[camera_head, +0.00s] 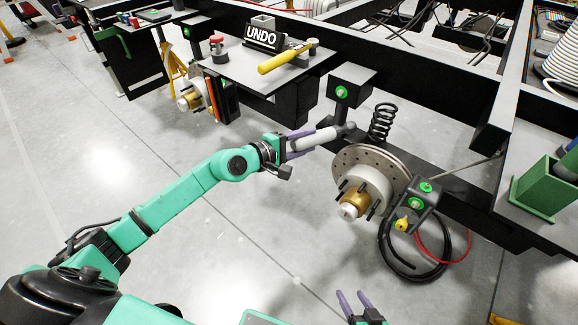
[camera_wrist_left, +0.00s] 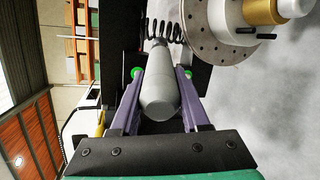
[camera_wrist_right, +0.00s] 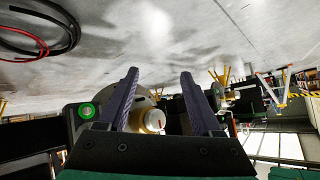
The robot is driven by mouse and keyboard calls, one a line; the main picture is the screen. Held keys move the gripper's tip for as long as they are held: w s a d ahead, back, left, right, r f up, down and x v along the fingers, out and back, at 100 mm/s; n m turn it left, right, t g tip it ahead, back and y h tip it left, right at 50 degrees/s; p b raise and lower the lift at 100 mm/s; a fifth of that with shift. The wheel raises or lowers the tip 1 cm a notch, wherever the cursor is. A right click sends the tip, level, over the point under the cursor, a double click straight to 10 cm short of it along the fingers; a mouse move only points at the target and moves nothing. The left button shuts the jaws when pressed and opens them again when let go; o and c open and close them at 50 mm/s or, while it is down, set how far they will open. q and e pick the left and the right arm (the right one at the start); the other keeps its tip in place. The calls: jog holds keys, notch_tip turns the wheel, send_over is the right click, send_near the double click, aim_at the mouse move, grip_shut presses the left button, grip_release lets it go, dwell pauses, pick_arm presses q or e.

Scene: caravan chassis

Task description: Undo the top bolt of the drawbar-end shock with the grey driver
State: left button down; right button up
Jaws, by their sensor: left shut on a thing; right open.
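My left gripper (camera_head: 305,138) is shut on a light grey cylinder (camera_head: 316,139) that looks like the grey driver. It lies nearly level, its darker end close to the black post under a bracket (camera_head: 352,82) with a green-ringed bolt (camera_head: 341,92). I cannot tell whether they touch. In the left wrist view the cylinder (camera_wrist_left: 160,85) lies between the purple fingers, its far end towards the coil spring (camera_wrist_left: 166,31). Two green rings, one a bolt (camera_wrist_left: 137,72), show beside the fingers. My right gripper (camera_head: 355,302) is open and empty over the floor; its fingers (camera_wrist_right: 158,95) show apart.
A brake disc and hub (camera_head: 372,178) stand right of the left gripper, with lower green-ringed bolts (camera_head: 415,203). A bench holds an UNDO block (camera_head: 263,38), a yellow-handled tool (camera_head: 284,59) and a red button (camera_head: 216,40). Floor is clear in front.

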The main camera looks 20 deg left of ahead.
pick_arm(q)
jog(key=w+a+n+t+y+b, duration=0.2)
jog(key=a+t+b, duration=0.2)
jog(key=a+b, duration=0.1)
jog(key=shift+w+a+f+b, duration=0.2)
jog(key=shift+a+f+b, duration=0.05)
jog(key=shift+f+b, duration=0.1)
pick_arm(e)
jog(key=a, duration=0.1)
jog(key=w+a+t+y, duration=0.1)
jog(key=w+a+r, duration=0.1)
jog(key=shift+a+t+y, duration=0.15)
jog(key=shift+t+y, duration=0.15)
jog(key=shift+t, duration=0.1)
jog(key=shift+f, duration=0.2)
pick_arm(q)
jog(key=b+x, duration=0.1)
jog(key=x, duration=0.4)
jog(key=shift+w+d+b, duration=0.1)
jog(key=shift+w+b, duration=0.15)
jog(key=shift+b, duration=0.1)
pick_arm(e)
notch_tip(320, 180, down, 2)
jog(key=shift+m, duration=0.3)
jog(key=shift+a+r, duration=0.1)
pick_arm(q)
jog(key=shift+b+x, duration=0.55)
jog(key=shift+x, duration=0.5)
pick_arm(e)
jog(key=shift+f, duration=0.55)
